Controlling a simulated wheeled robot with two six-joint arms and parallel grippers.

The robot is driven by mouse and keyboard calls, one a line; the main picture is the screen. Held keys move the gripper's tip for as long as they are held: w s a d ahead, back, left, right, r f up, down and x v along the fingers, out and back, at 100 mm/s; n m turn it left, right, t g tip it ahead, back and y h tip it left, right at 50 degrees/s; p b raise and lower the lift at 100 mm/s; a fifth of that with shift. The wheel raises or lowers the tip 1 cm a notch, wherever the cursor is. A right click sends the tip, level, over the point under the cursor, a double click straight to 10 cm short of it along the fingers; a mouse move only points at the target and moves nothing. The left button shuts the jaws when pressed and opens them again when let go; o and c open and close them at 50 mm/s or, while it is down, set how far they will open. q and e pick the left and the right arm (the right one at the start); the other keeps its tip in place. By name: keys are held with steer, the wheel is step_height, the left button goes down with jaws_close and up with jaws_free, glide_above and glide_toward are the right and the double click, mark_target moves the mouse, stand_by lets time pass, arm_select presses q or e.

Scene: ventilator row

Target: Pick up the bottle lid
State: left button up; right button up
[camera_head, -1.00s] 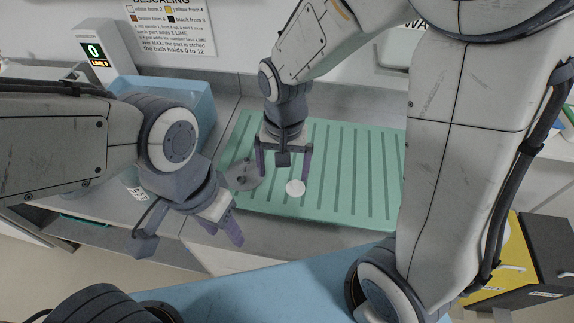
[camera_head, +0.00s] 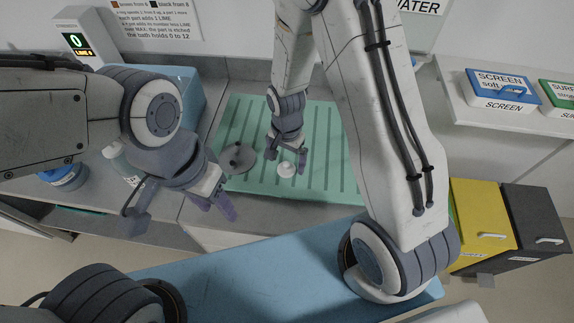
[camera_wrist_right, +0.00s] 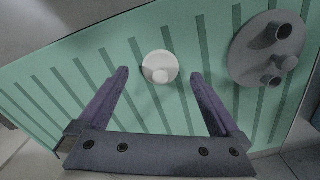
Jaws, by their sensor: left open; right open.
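The bottle lid (camera_head: 286,169) is a small white disc with a raised knob, lying on the green ribbed mat (camera_head: 330,185). In the right wrist view the lid (camera_wrist_right: 160,63) lies between and just beyond the two purple fingertips. My right gripper (camera_head: 287,158) is open and empty above the mat, close to the lid, with a finger on each side of it in the picture. I cannot tell its exact height. My left gripper (camera_head: 212,198) is open and empty, in front of the mat's left edge.
A grey round part with several pegs (camera_head: 237,157) lies on the mat left of the lid; it also shows in the right wrist view (camera_wrist_right: 268,50). A blue container (camera_head: 188,88) stands behind at left. Yellow (camera_head: 482,225) and dark (camera_head: 535,228) bins stand at right.

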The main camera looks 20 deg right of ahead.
steer(key=shift+f, duration=0.95)
steer(key=c, duration=1.4)
steer(key=shift+r, duration=0.15)
steer(key=shift+c, duration=0.2)
